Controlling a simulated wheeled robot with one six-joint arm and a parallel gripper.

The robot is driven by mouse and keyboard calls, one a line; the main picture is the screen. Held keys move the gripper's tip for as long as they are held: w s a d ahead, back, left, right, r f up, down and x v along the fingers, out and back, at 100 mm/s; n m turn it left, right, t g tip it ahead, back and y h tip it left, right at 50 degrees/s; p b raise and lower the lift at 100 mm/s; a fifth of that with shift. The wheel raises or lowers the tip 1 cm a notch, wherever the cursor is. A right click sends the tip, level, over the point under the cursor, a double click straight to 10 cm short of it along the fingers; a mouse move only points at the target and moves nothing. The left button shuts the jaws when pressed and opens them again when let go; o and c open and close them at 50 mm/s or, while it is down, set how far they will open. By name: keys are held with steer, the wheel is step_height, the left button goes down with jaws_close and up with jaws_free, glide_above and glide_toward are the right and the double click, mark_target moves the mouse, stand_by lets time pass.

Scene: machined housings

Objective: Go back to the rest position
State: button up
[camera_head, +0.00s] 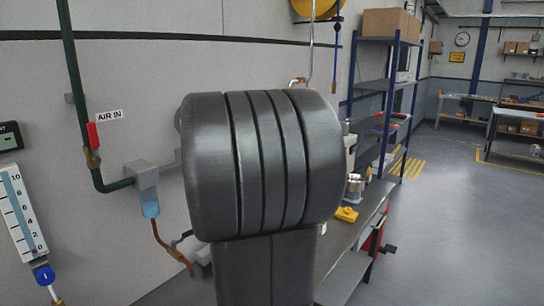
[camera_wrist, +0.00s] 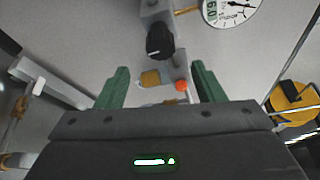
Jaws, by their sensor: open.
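My gripper (camera_wrist: 160,70) shows in the wrist view as two green fingers standing wide apart. Nothing is held between them. Beyond the fingers is a grey wall unit with a black knob (camera_wrist: 160,41), a brass-coloured part (camera_wrist: 150,78) and a small orange-red button (camera_wrist: 181,85). I cannot tell the exact distance to them, but no contact shows. In the head view my own dark arm fills the middle, and my gripper is hidden there.
In the head view, a green air pipe (camera_head: 75,85) with a red valve handle (camera_head: 93,135) runs down the wall at left. A workbench (camera_head: 350,232) with a yellow item (camera_head: 346,214) and a shelf rack (camera_head: 384,84) stand right of my arm. Open floor (camera_head: 450,210) lies further right.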

steer(key=p+x, duration=0.1)
steer(key=x, duration=0.9)
steer(key=shift+w+a+f, duration=0.15)
steer(key=shift+f+n+b, duration=0.15)
steer(key=shift+n+b, duration=0.15)
steer(key=shift+n, duration=0.1)
steer(key=shift+n+t+b, duration=0.4)
steer(key=shift+n+b, duration=0.2)
steer(key=shift+b, duration=0.3)
steer(key=shift+n+t+y+b, duration=0.3)
steer(key=shift+n+y+b, duration=0.1)
steer(key=shift+n+b, duration=0.4)
steer(key=n+b, duration=0.2)
steer(key=n+t+y+b, duration=0.1)
steer(key=n+b, duration=0.2)
steer(key=shift+y, duration=0.3)
steer(key=n+y+b, duration=0.2)
steer(key=n+b, duration=0.1)
steer(key=n, duration=0.2)
steer(key=shift+n, duration=0.3)
steer(key=n+y, duration=0.1)
steer(key=n, duration=0.1)
steer(key=n+y+b, duration=0.1)
steer(key=n, duration=0.1)
steer(key=n+g+y, duration=0.1)
steer(key=n, duration=0.1)
steer(key=shift+r, duration=0.25)
